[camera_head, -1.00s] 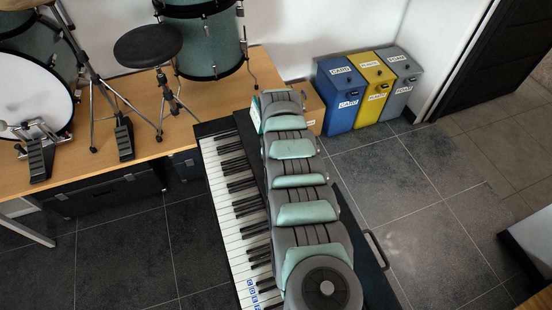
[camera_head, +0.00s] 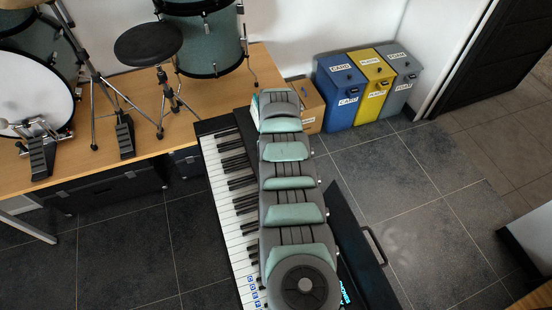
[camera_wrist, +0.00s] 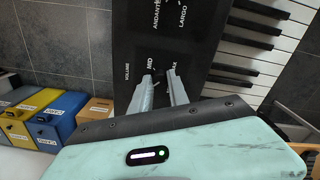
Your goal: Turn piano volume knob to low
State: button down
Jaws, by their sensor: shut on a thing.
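The piano (camera_head: 232,190) stands lengthwise in the head view, its white and black keys on the left and its dark panel partly hidden by my arm. In the wrist view its black panel (camera_wrist: 130,50) carries the labels VOLUME, MID and MAX, with ANDANTE and LARGO farther up. My gripper (camera_wrist: 161,82) is at the panel beside the MID label, its two fingers shut on the volume knob. The knob itself is mostly hidden between the fingertips, so its exact pointing cannot be told. In the head view my gripper is hidden.
Blue, yellow and grey bins (camera_head: 368,88) stand by the back wall with a cardboard box (camera_head: 306,104) beside them. A wooden platform (camera_head: 75,160) with drums and a stool (camera_head: 148,42) is at the left. The tiled floor (camera_head: 430,220) to the right is clear.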

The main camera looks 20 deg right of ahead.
jog(key=c, duration=1.3)
grip_release()
jog(key=shift+o, duration=0.2)
jog(key=shift+r+p, duration=0.4)
jog(key=shift+r, duration=0.1)
notch_tip(320, 180, up, 10)
jog(key=shift+p, duration=0.45)
jog(key=shift+f, duration=0.1)
